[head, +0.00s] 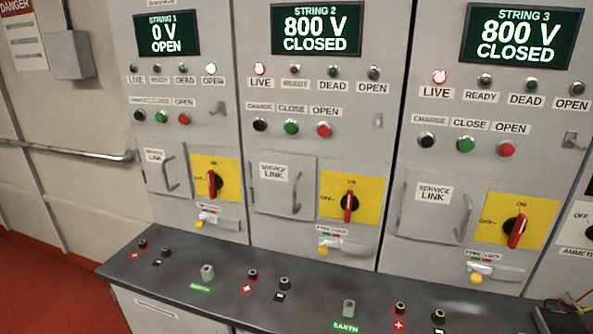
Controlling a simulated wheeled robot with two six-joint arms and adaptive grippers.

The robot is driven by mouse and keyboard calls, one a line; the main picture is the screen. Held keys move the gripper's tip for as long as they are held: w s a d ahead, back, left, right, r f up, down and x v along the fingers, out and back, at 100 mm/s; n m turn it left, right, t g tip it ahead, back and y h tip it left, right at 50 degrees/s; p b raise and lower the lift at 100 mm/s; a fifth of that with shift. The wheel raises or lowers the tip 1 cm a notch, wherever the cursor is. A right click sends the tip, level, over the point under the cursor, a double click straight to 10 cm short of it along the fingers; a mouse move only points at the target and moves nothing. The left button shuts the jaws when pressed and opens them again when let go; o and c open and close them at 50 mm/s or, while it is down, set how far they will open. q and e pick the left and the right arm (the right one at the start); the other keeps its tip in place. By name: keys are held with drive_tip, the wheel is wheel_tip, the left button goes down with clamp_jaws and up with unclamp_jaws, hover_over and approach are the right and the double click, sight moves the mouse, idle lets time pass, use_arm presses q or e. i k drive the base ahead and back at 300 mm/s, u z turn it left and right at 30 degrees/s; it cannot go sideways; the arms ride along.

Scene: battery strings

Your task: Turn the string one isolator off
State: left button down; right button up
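The string one isolator (213,183) is a red rotary handle on a yellow plate (233,170), on the left cabinet. Its handle stands roughly upright, towards the ON mark at the top; an OFF mark is at its left. The string 1 display (167,33) reads 0 V OPEN. Its OPEN lamp (211,69) looks lit white and its LIVE lamp (133,69) dark. Neither of my grippers is in view.
String 2 (316,31) and string 3 (522,36) displays read 800 V CLOSED, with LIVE lamps lit and red isolator handles (349,206) (517,231) roughly upright. A dark ledge (228,296) with several terminals juts out below the panels.

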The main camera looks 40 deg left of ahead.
sight(215, 182)
drive_tip(key=u, duration=2.05)
